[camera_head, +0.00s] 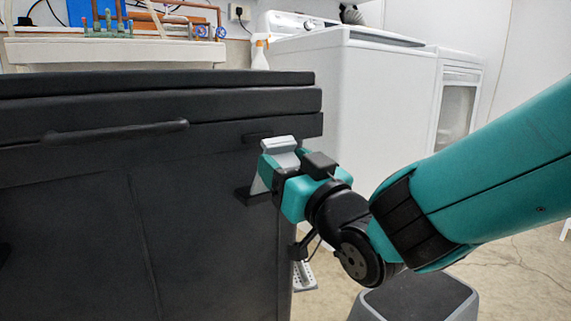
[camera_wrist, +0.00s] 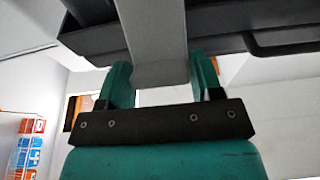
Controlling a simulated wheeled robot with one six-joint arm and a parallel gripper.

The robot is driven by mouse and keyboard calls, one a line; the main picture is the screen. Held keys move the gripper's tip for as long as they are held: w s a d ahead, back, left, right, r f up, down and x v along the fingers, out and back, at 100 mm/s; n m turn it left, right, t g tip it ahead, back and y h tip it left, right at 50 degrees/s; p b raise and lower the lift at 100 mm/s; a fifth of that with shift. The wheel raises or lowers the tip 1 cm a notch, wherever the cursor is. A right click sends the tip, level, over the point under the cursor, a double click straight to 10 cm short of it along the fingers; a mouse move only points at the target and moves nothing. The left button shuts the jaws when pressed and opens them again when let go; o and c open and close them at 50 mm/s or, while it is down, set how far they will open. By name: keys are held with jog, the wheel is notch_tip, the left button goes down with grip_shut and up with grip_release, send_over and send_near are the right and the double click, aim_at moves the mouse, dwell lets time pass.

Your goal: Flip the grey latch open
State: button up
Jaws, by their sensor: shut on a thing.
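The grey latch (camera_head: 281,145) is on the front of a big black chest (camera_head: 70,235), near its right end, just below the lid (camera_head: 160,86). Its light grey upper end shows above my gripper (camera_head: 274,170), which covers much of the rest. In the wrist view the grey latch (camera_wrist: 155,35) runs as a flat bar down between the two teal fingers of my gripper (camera_wrist: 161,82). The fingers are shut on it, one on each side.
A long black handle (camera_head: 118,131) sticks out from the chest front, left of the latch. A white washing machine (camera_head: 350,105) stands behind on the right. A spray bottle (camera_head: 260,55) stands behind the lid. Floor shows at lower right.

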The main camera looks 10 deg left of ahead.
jog(key=shift+f, duration=0.6)
jog(key=o, duration=1.1)
jog(key=shift+c, duration=0.2)
jog(key=shift+o, duration=0.7)
jog(key=shift+r, duration=0.2)
